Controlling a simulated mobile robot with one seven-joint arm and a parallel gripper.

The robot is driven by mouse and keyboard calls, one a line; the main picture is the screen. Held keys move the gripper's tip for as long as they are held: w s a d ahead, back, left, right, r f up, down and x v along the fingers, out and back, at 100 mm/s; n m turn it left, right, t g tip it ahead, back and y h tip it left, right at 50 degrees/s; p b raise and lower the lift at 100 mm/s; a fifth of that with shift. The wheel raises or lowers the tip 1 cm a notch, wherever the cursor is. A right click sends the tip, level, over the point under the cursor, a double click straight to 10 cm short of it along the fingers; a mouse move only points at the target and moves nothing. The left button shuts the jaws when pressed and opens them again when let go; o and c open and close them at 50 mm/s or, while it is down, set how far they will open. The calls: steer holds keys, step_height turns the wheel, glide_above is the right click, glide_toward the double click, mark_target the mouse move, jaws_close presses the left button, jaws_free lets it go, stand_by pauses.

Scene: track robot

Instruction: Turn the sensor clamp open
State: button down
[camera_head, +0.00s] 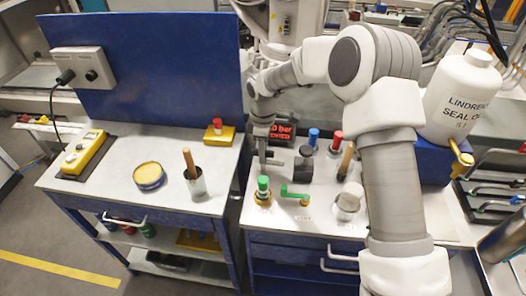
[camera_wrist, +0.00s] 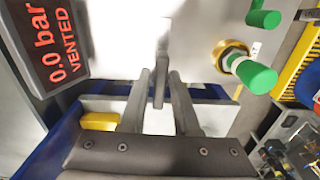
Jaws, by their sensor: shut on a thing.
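My gripper (camera_head: 262,160) reaches down over the right bench, just left of a dark round fitting (camera_head: 304,164). In the wrist view my gripper (camera_wrist: 161,88) has its two grey fingers on either side of a slim grey handle (camera_wrist: 160,72), which I take to be the sensor clamp's lever. The fingers are shut on it. The handle runs away from the fingers toward the pale panel. The clamp's body cannot be made out clearly in the wrist view. A display (camera_head: 283,131) behind my gripper reads 0.0 bar, VENTED, in the wrist view (camera_wrist: 50,45).
A green knob (camera_head: 263,184) on brass and a green lever (camera_head: 295,192) stand close in front of my gripper. Blue (camera_head: 313,137) and red (camera_head: 336,141) knobs stand behind right. A white oil bottle (camera_head: 462,98) is far right. The left bench (camera_head: 115,181) holds several items.

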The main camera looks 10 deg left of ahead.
steer(key=shift+n, duration=0.3)
stand_by(0.4)
steer(key=c, duration=0.6)
jaws_free()
steer(key=shift+c, duration=0.2)
steer(key=shift+r, duration=0.1)
step_height(320, 180, up, 17)
steer(key=shift+r, duration=0.15)
